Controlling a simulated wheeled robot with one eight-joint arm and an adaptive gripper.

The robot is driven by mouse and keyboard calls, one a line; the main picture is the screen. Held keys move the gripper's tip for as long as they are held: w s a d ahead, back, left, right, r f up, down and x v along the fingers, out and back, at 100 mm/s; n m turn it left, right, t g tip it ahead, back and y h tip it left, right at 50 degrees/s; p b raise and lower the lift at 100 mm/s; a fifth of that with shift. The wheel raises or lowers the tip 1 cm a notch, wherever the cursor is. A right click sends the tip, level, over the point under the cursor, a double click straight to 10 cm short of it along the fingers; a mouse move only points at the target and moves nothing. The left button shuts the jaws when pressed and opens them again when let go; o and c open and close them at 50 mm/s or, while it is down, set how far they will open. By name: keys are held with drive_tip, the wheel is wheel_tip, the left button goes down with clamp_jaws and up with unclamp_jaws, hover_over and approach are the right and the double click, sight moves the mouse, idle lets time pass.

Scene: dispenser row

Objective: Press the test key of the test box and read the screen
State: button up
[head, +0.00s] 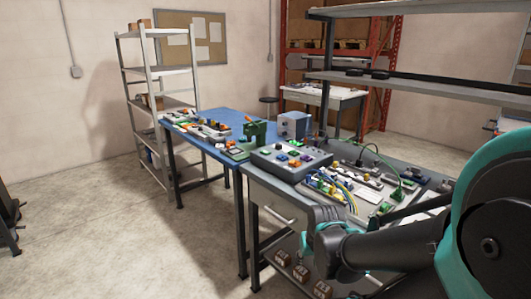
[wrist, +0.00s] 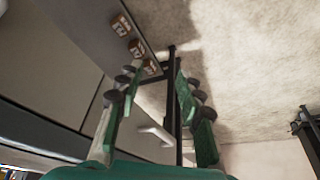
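A grey box (head: 283,163) with several small coloured parts on its sloped top stands at the left end of the grey bench. A smaller blue-grey box (head: 293,124) stands behind it. I cannot tell which is the test box, and no test key or screen can be made out. My gripper (wrist: 157,80) shows in the wrist view with its two green fingers apart and nothing between them. In the head view my arm reaches in from the right, its end low in front of the bench, below the bench top and apart from both boxes.
The grey bench has a drawer (head: 275,207), whose handle also shows in the wrist view (wrist: 155,130). Small brown boxes (head: 300,272) sit on its lower shelf. Cables (head: 335,187) and parts crowd its top. A blue table (head: 222,118) adjoins it.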

clamp_jaws()
idle(1.2)
